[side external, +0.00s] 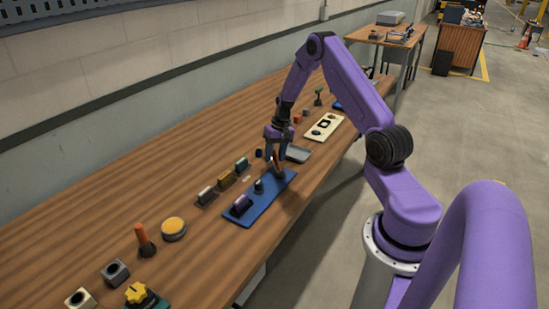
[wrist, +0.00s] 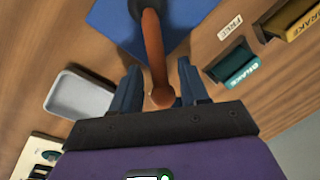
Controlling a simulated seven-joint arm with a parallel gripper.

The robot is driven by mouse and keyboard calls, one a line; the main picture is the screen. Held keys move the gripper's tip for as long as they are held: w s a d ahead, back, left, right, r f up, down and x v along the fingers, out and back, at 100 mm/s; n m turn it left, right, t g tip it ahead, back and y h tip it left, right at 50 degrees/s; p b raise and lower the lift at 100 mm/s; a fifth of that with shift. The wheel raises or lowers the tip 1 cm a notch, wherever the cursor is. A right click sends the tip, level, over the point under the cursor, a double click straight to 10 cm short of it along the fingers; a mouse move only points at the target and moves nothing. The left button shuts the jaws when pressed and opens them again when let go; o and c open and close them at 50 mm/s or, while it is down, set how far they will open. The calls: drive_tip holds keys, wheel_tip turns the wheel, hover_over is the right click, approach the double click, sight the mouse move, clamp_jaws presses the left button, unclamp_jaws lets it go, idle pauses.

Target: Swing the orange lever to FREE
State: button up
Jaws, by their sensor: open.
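The orange lever (wrist: 157,60) rises from a dark pivot at the top edge of the wrist view, over a blue plate (wrist: 194,18). Its rounded end points toward my gripper. My gripper (wrist: 159,78) is open, with one finger on each side of the lever; I cannot tell whether either touches it. In the side view my gripper (side external: 276,154) is low over the far end of the blue plate (side external: 278,184), and the lever is partly hidden by the fingers. A FREE label (wrist: 230,26) lies on the table beside the plate.
A teal block (wrist: 234,58) with a BRAKE label and a yellow-brown block (wrist: 290,14) stand right of the lever in the wrist view. A grey tray (wrist: 78,96) is on the left. Another orange-handled lever (side external: 141,234) stands nearer the side camera.

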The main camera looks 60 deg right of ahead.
drive_tip(key=shift+a+f, duration=0.1)
drive_tip(key=shift+f, duration=0.55)
drive_tip(key=shift+w, duration=0.1)
clamp_jaws()
